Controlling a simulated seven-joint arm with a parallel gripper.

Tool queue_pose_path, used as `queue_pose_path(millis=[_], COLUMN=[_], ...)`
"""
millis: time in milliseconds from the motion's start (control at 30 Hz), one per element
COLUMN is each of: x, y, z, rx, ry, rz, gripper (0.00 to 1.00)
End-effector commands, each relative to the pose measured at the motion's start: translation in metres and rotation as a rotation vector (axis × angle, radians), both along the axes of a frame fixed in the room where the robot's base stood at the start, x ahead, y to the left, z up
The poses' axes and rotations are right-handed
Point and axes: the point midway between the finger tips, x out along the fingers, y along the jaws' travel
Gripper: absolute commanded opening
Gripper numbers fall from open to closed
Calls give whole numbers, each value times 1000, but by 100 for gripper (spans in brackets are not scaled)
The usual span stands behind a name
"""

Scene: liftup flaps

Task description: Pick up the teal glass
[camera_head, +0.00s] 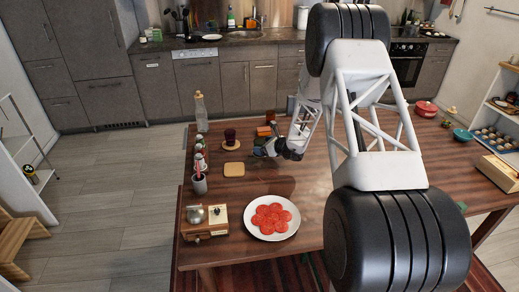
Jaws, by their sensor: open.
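A dark red glass (230,137) stands upright on a round wooden coaster (231,146) on the left part of the table. My gripper (262,147) is low over the table, to the right of the coaster, with its fingers towards the left. It is open. The fingertips are small and blurred, and I cannot tell whether anything is between them.
A wooden table (290,180) holds a square board (234,169), a tall bottle (201,113), a plate (270,232) of red slices and a grinder-like box (204,222). Orange-brown blocks (265,130) lie behind my gripper. A red pot (426,109) stands right.

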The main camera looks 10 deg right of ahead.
Motion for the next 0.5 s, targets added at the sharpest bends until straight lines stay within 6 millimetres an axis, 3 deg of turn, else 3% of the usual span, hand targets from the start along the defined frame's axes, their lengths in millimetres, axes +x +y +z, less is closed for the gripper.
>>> queue_pose_path(millis=[200, 500], x=[14, 19], y=[12, 16], z=[-8, -9], rx=[0, 0], ry=[1, 0], rz=[1, 0], gripper=[87, 87])
